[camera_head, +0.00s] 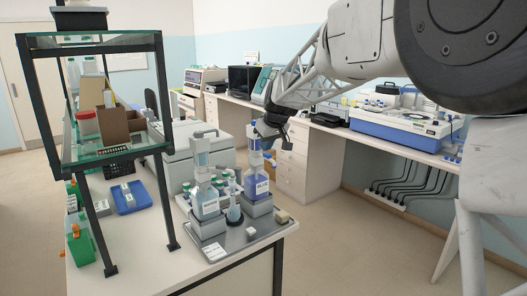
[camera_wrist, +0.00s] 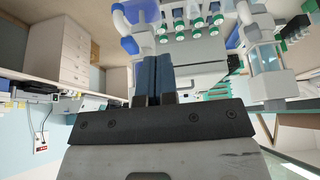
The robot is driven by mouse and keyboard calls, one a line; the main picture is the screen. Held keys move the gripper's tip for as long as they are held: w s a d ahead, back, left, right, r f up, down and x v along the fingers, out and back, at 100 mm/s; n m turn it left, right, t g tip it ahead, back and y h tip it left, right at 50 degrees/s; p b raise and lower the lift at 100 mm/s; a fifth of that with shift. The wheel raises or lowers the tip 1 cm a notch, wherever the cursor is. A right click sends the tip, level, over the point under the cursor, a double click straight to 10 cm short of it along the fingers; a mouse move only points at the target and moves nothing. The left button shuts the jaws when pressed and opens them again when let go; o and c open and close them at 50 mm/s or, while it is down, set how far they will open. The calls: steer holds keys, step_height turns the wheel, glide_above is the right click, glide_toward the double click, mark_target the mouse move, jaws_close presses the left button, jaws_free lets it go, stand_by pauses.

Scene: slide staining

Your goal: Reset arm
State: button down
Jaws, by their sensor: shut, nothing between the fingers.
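My gripper (camera_head: 274,136) is raised by the top of the bottle with purple liquid (camera_head: 256,187); I cannot tell whether they touch. In the wrist view my gripper's two dark blue fingers (camera_wrist: 152,76) are together with nothing between them. A second bottle with pale blue liquid (camera_head: 208,204) stands to the left. Both bottles are upright in grey holders on a grey tray (camera_head: 243,246) at the bench end. A small flask (camera_head: 234,214) stands between them. A small white labelled piece (camera_head: 214,252) lies at the tray's front.
A glass-shelved black frame (camera_head: 162,100) stands on the bench at left, with boxes on its shelf. The floor at right is clear.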

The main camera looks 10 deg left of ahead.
steer(key=s+d+m+h, duration=0.1)
steer(key=s+d+m, duration=0.1)
steer(key=s+d, duration=0.95)
steer(key=s+d+m+h, duration=0.1)
steer(key=s+d+m, duration=0.2)
steer(key=s+d, duration=0.85)
steer(key=s+d+f+m, duration=0.1)
steer(key=s+d+f, duration=0.1)
steer(key=s, duration=0.7)
steer(key=s+d+f+m+h, duration=0.1)
steer(key=s+d+f, duration=0.2)
steer(key=s, duration=0.6)
steer(key=s+d+f+m+g, duration=0.1)
steer(key=s+f, duration=0.3)
steer(key=s, duration=0.5)
steer(key=shift+s+d+f+m+h, duration=0.2)
steer(key=shift+s+d+m+h, duration=0.2)
steer(key=shift+d+m, duration=0.3)
